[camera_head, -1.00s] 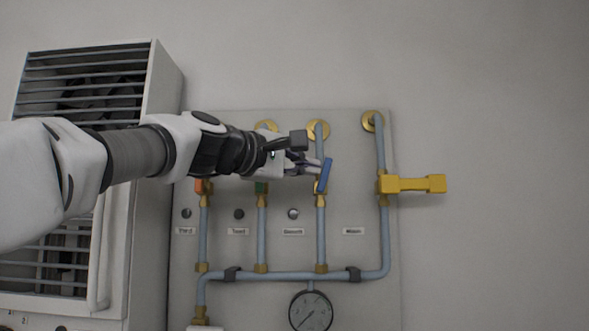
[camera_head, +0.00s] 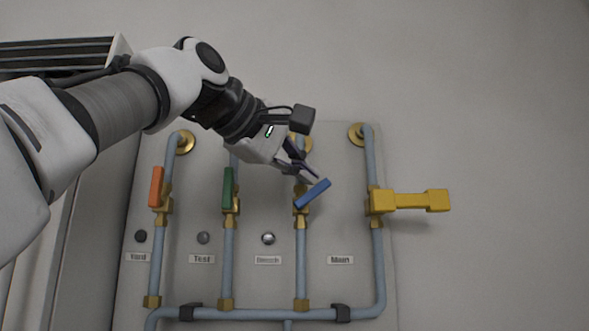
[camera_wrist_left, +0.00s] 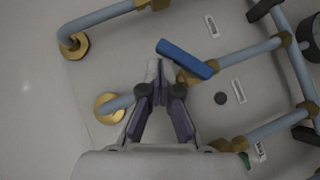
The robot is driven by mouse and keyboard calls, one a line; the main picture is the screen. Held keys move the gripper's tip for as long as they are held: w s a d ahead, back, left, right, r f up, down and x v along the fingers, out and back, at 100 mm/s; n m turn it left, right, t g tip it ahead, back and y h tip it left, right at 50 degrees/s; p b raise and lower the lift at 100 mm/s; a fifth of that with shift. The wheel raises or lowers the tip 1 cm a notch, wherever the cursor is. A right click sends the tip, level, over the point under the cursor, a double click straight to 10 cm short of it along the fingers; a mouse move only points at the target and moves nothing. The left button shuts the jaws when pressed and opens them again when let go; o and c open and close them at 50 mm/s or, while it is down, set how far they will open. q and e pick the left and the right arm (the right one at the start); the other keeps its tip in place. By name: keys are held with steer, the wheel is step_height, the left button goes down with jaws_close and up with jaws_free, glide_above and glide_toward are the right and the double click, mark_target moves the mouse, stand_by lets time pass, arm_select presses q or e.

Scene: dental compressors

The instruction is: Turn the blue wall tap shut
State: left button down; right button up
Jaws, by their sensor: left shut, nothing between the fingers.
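The blue tap handle (camera_head: 312,193) sits on a brass valve on the third vertical pipe from the left. It is tilted, its right end higher, between along the pipe and across it. My left gripper (camera_head: 316,177) is shut and empty, with its fingertips at the upper side of the blue handle. In the left wrist view the blue handle (camera_wrist_left: 187,59) lies just beyond the closed fingertips (camera_wrist_left: 157,64). They look very close to it; I cannot tell whether they touch. My right gripper is in neither view.
An orange handle (camera_head: 156,187) and a green handle (camera_head: 228,188) stand upright on pipes to the left. A yellow handle (camera_head: 410,201) sticks out sideways on the right pipe. A louvred cabinet (camera_head: 88,200) stands at the left. The wall at right is clear.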

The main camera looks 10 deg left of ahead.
arm_select(q)
steer(key=shift+w+d+f, duration=0.1)
steer(key=shift+w+d, duration=0.05)
steer(key=shift+w, duration=0.25)
steer(key=shift+w+d+f, duration=0.1)
steer(key=shift+d+f, duration=0.1)
steer(key=shift+d, duration=0.3)
steer(key=shift+d+f, duration=0.2)
steer(key=shift+d, duration=0.45)
